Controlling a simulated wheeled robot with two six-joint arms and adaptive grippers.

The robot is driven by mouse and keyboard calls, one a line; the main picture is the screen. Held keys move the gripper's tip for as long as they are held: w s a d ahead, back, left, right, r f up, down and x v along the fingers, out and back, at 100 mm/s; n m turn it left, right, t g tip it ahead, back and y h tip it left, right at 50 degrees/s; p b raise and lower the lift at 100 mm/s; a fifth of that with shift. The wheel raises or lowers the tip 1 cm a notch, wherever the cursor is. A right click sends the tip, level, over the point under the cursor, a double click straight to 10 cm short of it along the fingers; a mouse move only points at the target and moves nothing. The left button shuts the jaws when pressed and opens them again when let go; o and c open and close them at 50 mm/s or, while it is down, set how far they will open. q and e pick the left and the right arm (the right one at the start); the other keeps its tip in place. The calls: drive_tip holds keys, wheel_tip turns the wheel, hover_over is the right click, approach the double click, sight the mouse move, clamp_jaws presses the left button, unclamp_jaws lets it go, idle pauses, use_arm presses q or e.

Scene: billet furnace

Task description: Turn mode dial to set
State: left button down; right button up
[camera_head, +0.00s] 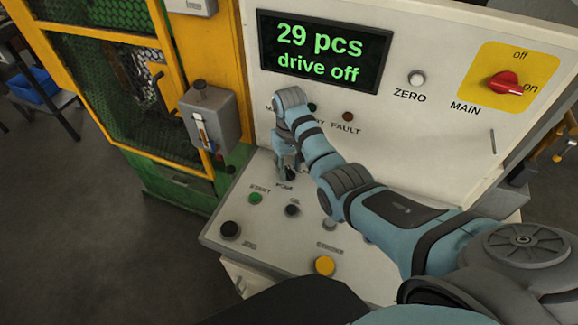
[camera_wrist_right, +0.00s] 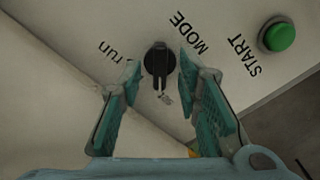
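The black mode dial (camera_wrist_right: 158,62) sits on the pale panel in the right wrist view. Its grip bar points toward the bottom of that view. My right gripper (camera_wrist_right: 160,66) is open, with one teal finger on each side of the dial. Gaps show between fingers and dial. In the head view my right gripper (camera_head: 288,160) reaches down at the panel and the dial (camera_head: 291,175) is mostly hidden by it. My left gripper is out of view.
A green START button (camera_wrist_right: 279,37) is beside the dial. The sloped panel also has a black button (camera_head: 230,229) and a yellow one (camera_head: 324,265). A display (camera_head: 322,52) reads "29 pcs drive off". A red MAIN switch (camera_head: 507,84) is at upper right.

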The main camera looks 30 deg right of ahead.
sight(289, 170)
wheel_tip(289, 170, up, 7)
drive_tip(key=shift+s+r, duration=0.1)
drive_tip(key=shift+r, duration=0.1)
idle(0.4)
